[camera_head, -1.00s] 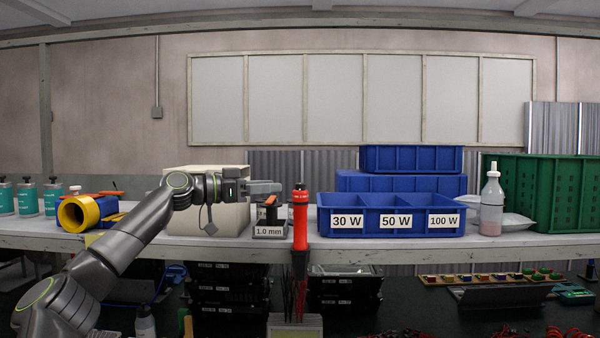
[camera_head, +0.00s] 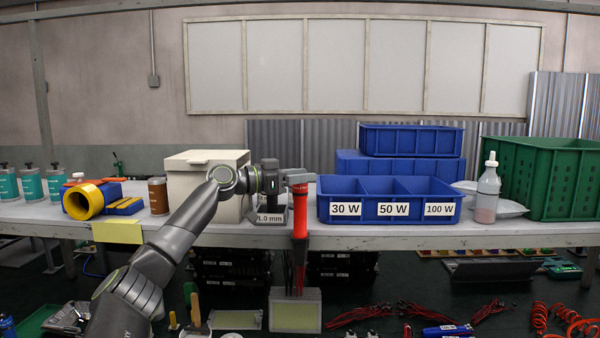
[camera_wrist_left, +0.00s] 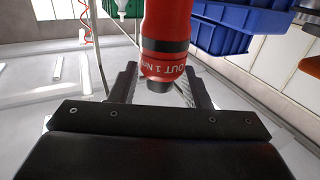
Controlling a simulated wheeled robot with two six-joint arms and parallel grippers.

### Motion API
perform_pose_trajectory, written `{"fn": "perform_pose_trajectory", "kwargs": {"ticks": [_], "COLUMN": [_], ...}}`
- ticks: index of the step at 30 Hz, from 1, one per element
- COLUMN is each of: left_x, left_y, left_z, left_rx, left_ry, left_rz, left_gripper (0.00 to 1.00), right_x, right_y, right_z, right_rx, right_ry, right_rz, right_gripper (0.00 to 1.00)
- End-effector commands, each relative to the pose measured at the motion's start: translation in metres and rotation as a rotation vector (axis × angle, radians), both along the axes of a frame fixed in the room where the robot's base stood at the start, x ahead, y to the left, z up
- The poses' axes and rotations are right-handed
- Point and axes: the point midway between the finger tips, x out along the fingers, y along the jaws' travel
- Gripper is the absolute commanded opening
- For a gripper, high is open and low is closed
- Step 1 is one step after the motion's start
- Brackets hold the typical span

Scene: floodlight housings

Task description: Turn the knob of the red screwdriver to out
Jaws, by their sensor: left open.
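The red screwdriver (camera_head: 300,222) hangs upright at the front edge of the shelf. In the left wrist view, its red body (camera_wrist_left: 166,25) ends in a band lettered "OUT 1 Nm" and a dark end piece. My left gripper (camera_head: 299,179) is at the screwdriver's upper end, its fingers covering part of the top. In the left wrist view the fingers are apart, one on each side of the lettered end. I cannot tell whether they touch it. The screwdriver's lower part is dark and hard to make out. My right gripper is not in view.
A blue three-part bin (camera_head: 388,214) labelled 30 W, 50 W and 100 W stands just right of the screwdriver. A "1.0 mm" holder (camera_head: 268,217) and a cream box (camera_head: 205,165) stand to its left. A pale-topped block (camera_head: 295,312) is below.

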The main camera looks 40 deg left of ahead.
Motion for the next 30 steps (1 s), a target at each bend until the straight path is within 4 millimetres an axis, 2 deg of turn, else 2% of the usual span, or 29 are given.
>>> {"fn": "perform_pose_trajectory", "kwargs": {"ticks": [5, 15, 22, 30], "left_x": [0.000, 0.000, 0.001, 0.001], "left_y": [0.000, 0.000, 0.002, 0.002], "left_z": [0.000, 0.000, -0.001, 0.001], "left_rx": [0.000, 0.000, -0.004, -0.005], "left_ry": [0.000, 0.000, 0.002, 0.002], "left_rz": [0.000, 0.000, -0.036, -0.183], "left_gripper": [0.43, 0.00, 0.00, 0.00], "right_x": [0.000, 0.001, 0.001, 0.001], "right_y": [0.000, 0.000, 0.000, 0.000], "right_z": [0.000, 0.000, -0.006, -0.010], "right_rx": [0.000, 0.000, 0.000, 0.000], "right_ry": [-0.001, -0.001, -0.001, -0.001], "right_rz": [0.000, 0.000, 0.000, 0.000], "right_gripper": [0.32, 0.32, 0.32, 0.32]}}
